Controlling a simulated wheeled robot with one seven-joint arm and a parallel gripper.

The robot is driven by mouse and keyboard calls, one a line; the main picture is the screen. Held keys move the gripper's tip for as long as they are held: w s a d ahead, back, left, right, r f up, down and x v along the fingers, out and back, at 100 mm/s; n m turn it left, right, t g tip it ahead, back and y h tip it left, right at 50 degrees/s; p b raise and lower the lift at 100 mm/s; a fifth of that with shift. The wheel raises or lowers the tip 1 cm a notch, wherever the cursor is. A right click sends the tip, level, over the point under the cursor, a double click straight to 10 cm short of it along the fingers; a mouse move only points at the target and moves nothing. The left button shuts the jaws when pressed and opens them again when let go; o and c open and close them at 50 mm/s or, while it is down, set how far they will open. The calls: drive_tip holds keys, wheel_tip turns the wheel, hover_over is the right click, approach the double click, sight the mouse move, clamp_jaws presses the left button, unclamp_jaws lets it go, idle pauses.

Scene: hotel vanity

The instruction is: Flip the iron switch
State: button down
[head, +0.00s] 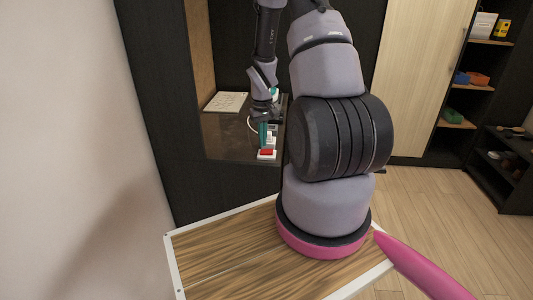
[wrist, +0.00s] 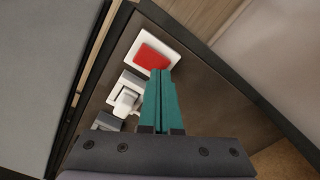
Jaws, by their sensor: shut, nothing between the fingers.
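A red rocker switch on a white plate (wrist: 172,39) sits on the dark vanity top in the wrist view. It also shows in the head view (head: 267,153), at the near edge of the top. Beside it is a white plate with a pale raised part (wrist: 126,95), and below that a partly hidden grey-white unit (wrist: 107,121). No label shows which one belongs to the iron. My gripper (wrist: 161,73) has teal fingers closed together and empty. In the wrist view the fingertips overlap the lower edge of the red switch's plate; I cannot tell whether they touch.
A white sheet with a grid (head: 225,102) lies further back on the dark vanity top (head: 228,135). A dark side panel bounds the vanity on the left. Shelves with small items (head: 470,80) stand at the far right. Wooden floor (head: 430,205) lies open between.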

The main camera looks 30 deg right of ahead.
drive_tip(key=shift+r, duration=2.55)
wheel_tip(320, 180, up, 10)
drive_tip(key=t, duration=0.1)
hover_over(263, 151)
drive_tip(key=a, duration=0.2)
drive_tip(key=s+a+r+m+t, duration=0.1)
drive_tip(key=s+a+r, duration=0.1)
drive_tip(key=r, duration=0.3)
drive_tip(key=s+a+r+m+t, duration=0.1)
drive_tip(key=s+a+r, duration=0.1)
drive_tip(key=r, duration=0.4)
drive_tip(key=s+a+r+m+t+y, duration=0.1)
drive_tip(key=s+a+r+t, duration=0.3)
drive_tip(key=s+r, duration=0.9)
drive_tip(key=s+a+y, duration=0.1)
drive_tip(key=s+a, duration=0.1)
drive_tip(key=a, duration=0.1)
drive_tip(key=shift+s+a+r, duration=0.2)
drive_tip(key=shift+s, duration=0.1)
